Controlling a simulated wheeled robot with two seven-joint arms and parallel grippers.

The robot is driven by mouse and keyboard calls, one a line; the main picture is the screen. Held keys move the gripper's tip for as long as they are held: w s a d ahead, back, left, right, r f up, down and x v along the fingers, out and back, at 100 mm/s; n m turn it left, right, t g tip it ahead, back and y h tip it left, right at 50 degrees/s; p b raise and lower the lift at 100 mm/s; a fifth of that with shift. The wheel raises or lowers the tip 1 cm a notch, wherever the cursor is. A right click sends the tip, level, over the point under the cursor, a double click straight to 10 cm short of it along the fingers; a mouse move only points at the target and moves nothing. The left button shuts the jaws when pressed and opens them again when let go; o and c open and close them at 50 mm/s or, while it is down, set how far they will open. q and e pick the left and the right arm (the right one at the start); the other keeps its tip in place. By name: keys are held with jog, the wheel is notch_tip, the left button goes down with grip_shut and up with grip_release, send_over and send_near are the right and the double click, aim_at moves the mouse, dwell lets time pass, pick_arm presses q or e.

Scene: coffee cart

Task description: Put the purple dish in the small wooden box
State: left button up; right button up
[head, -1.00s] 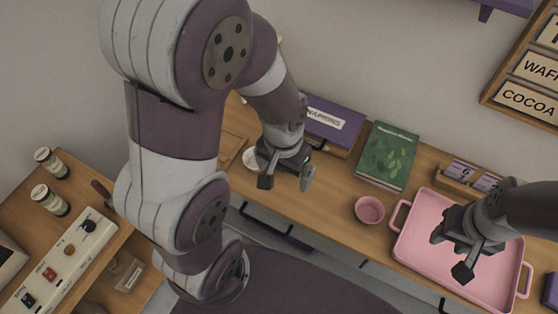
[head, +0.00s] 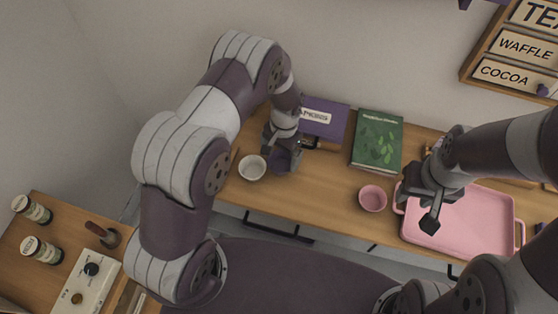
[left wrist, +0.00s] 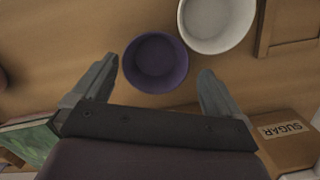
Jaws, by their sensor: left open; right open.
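The purple dish (left wrist: 155,62) is a small round bowl on the wooden counter, seen in the left wrist view. My left gripper (left wrist: 158,74) is open and empty, with one fingertip on either side of the dish in that view. How high the fingers are above it is unclear. In the head view my left gripper (head: 281,156) hides the dish. A wooden edge, apparently the small wooden box (left wrist: 263,34), shows at the upper right of the wrist view, beyond the white bowl. My left arm mostly hides it in the head view. My right gripper (head: 418,206) is open and empty over the pink tray.
A white bowl (left wrist: 214,20) stands close beside the purple dish. A brown box labelled SUGAR (left wrist: 285,138) is nearby. A purple box (head: 325,118), a green book (head: 377,140), a pink bowl (head: 372,198) and a pink tray (head: 470,224) are along the counter.

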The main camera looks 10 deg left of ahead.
aim_at(280, 167)
pick_arm(q)
jog(key=shift+s+d+f+p, duration=0.1)
jog(key=shift+s+f+p, duration=0.1)
jog(key=shift+f, duration=0.45)
jog(key=shift+s+d+f+p, duration=0.1)
jog(key=shift+s+f, duration=0.05)
jog(key=shift+f, duration=0.45)
jog(key=shift+w+f, duration=0.1)
jog(key=shift+f, duration=0.3)
jog(key=c, duration=0.9)
jog(key=shift+c, duration=0.4)
